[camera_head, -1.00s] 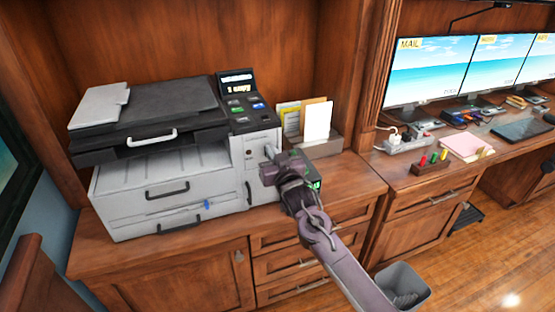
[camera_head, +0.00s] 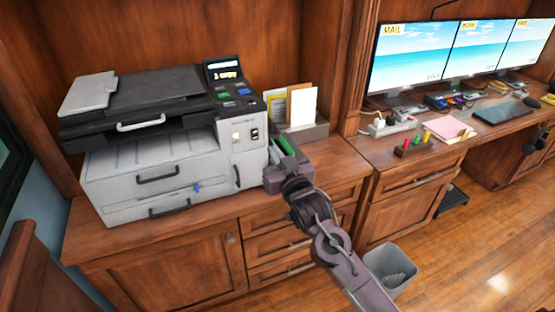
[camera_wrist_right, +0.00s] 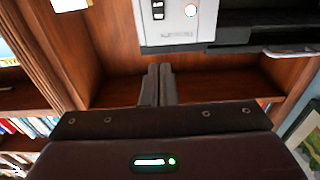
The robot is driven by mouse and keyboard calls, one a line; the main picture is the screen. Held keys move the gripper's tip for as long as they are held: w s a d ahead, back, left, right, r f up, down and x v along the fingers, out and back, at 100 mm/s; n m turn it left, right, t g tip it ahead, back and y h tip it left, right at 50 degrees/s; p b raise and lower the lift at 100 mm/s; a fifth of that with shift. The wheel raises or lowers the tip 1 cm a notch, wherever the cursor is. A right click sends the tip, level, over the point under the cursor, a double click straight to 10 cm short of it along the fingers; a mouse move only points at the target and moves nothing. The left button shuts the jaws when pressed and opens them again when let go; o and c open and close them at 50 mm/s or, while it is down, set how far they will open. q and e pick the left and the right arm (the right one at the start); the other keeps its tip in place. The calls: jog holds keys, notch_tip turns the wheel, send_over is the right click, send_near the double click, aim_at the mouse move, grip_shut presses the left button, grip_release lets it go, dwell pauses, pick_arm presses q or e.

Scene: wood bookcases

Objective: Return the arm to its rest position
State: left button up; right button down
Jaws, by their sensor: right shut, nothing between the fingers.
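My right gripper (camera_head: 283,150) is in front of the right end of the printer (camera_head: 165,150) in the head view, with my right arm running down to the lower right. In the right wrist view its two fingers (camera_wrist_right: 158,84) are pressed together with nothing between them. The printer's grey side with a switch and a lit round button (camera_wrist_right: 191,10) shows above the fingers there, apart from them. My left gripper is in neither view.
The printer stands on a wood cabinet (camera_head: 160,270). A paper holder (camera_head: 312,132) stands to its right. Farther right are a desk with monitors (camera_head: 410,55), a power strip (camera_head: 392,126) and colored markers (camera_head: 415,146). A grey bin (camera_head: 390,270) stands on the floor.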

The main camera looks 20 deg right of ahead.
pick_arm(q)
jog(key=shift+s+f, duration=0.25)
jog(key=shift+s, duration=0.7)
pick_arm(e)
jog(key=shift+s, duration=0.55)
jog(key=shift+f, duration=0.1)
jog(key=s+d+f+g, duration=0.1)
jog(key=s+f+g, duration=0.25)
jog(key=f, duration=0.95)
jog(key=s+f+n+g, duration=0.15)
jog(key=s+f, duration=0.25)
jog(key=f, duration=0.9)
jog(key=s+d+f+m+g, duration=0.1)
jog(key=s+f+g, duration=0.2)
jog(key=f, duration=1.1)
jog(key=s+f+n+g, duration=0.1)
jog(key=s+f+g, duration=0.4)
jog(key=s+f, duration=1.3)
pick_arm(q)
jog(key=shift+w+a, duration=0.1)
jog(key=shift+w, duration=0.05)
pick_arm(e)
jog(key=s+f+g, duration=0.2)
jog(key=s+f, duration=0.1)
jog(key=s, duration=0.8)
jog(key=s+f+g, duration=0.2)
jog(key=s+f, duration=0.1)
jog(key=s, duration=0.8)
jog(key=shift+g+h, duration=0.3)
